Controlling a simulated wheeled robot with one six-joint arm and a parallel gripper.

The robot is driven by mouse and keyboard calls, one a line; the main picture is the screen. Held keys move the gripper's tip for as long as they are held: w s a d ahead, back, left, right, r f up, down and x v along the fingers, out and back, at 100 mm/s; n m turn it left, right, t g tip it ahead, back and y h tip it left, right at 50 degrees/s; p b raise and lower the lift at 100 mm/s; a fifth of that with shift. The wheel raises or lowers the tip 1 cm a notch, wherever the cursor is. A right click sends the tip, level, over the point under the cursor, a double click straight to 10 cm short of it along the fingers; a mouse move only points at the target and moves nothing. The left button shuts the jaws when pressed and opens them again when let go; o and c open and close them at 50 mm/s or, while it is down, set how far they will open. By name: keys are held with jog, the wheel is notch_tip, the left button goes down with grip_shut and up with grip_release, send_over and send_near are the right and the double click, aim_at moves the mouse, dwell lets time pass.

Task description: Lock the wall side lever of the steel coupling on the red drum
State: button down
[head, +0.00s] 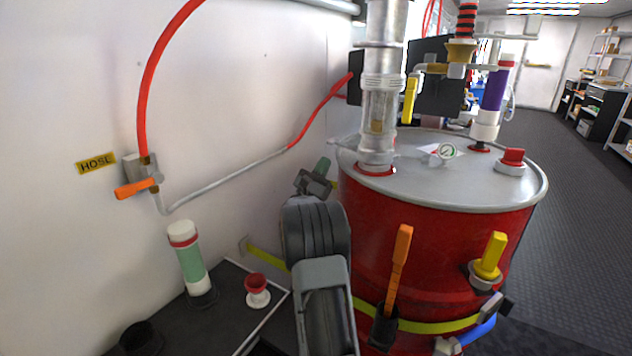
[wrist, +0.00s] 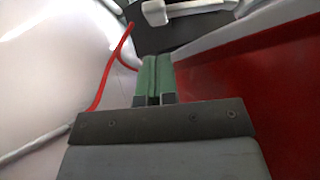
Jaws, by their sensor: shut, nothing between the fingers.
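The red drum (head: 435,235) has a grey lid and stands right of the white wall. The steel coupling (head: 377,152) stands upright on the lid's left part, under a clear and metal pipe. A pale grey bar (head: 345,144) sticks out from its base toward the wall and looks like the wall side lever, roughly level. My gripper (head: 322,166) is shut and empty, its green fingers between wall and drum, left of and a little below the bar. In the wrist view my gripper (wrist: 155,70) points along the drum's side; a pale grey block (wrist: 155,12) shows ahead, not clearly identified.
A red hose (head: 322,112) and a grey pipe run along the wall. A dark panel (head: 428,62) stands behind the drum. The aisle at right is clear.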

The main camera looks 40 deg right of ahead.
aim_at(343, 145)
jog(key=shift+s+r, duration=0.15)
jog(key=shift+r, duration=0.75)
jog(key=shift+s+r, duration=0.15)
jog(key=shift+r, duration=0.75)
jog(key=shift+m+g, duration=0.3)
